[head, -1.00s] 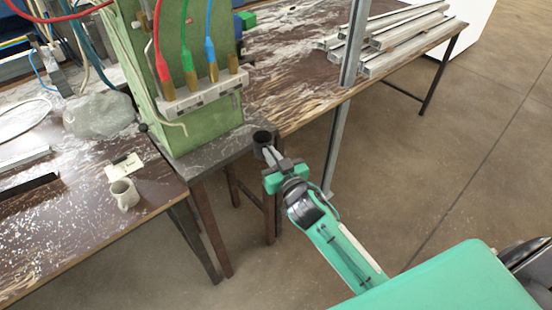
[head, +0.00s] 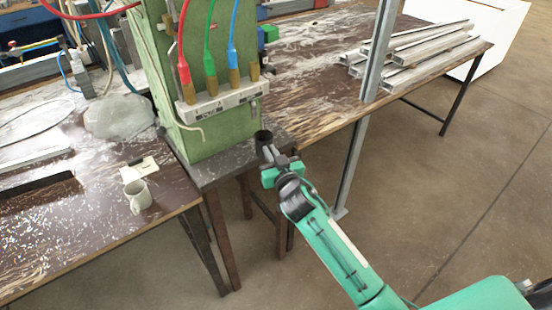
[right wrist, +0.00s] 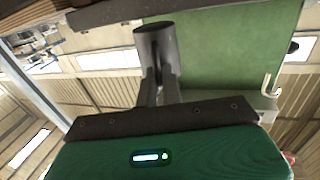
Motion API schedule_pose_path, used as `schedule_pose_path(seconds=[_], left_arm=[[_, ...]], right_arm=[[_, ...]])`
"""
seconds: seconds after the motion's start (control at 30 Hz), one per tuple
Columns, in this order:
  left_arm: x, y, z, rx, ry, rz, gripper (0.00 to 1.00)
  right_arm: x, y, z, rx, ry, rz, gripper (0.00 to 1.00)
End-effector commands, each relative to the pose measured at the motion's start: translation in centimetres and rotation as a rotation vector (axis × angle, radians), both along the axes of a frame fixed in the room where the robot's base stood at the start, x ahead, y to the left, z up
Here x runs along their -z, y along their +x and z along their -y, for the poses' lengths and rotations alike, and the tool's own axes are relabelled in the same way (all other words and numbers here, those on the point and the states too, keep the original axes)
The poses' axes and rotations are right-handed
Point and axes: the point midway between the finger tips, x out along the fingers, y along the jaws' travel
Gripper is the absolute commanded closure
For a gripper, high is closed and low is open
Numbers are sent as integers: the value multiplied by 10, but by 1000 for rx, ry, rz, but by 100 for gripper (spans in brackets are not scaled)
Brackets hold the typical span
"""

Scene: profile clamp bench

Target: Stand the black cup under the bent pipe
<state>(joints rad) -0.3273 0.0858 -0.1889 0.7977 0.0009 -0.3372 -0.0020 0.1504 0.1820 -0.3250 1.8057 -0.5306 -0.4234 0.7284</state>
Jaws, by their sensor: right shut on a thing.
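The black cup (head: 263,137) is held in my right gripper (head: 268,151), in front of the right part of the green cabinet. In the right wrist view the cup (right wrist: 153,42) is a dark cylinder at the tips of the two fingers (right wrist: 161,82), which are shut on it. Whether it touches the small table below cannot be told. The bent pipe (head: 190,127) is thin and pale, with a hooked end at the cabinet's lower front, left of the cup. It also shows in the right wrist view (right wrist: 268,84). My left gripper is out of view.
The green cabinet (head: 185,75) stands on a small dark table (head: 225,166) and carries red, green and blue hoses. A pale mug (head: 138,195) stands on the left bench. A metal post (head: 378,50) rises at right, near metal profiles (head: 430,50).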

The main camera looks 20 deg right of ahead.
Motion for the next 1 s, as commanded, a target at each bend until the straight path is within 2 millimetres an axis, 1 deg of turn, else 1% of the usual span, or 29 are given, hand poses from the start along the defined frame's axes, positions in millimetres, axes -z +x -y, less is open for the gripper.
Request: schedule_pose_path(seconds=[0.3, 0.5, 0.7, 1.0], left_arm=[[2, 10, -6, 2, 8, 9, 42], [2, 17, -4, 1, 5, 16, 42], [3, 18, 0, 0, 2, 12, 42], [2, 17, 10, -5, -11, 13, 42]], right_arm=[[2, 25, -9, 0, 2, 1, 100], [3, 37, -13, 1, 0, 1, 100], [2, 44, -16, 0, 1, 2, 100], [2, 45, -16, 0, 0, 1, 100]])
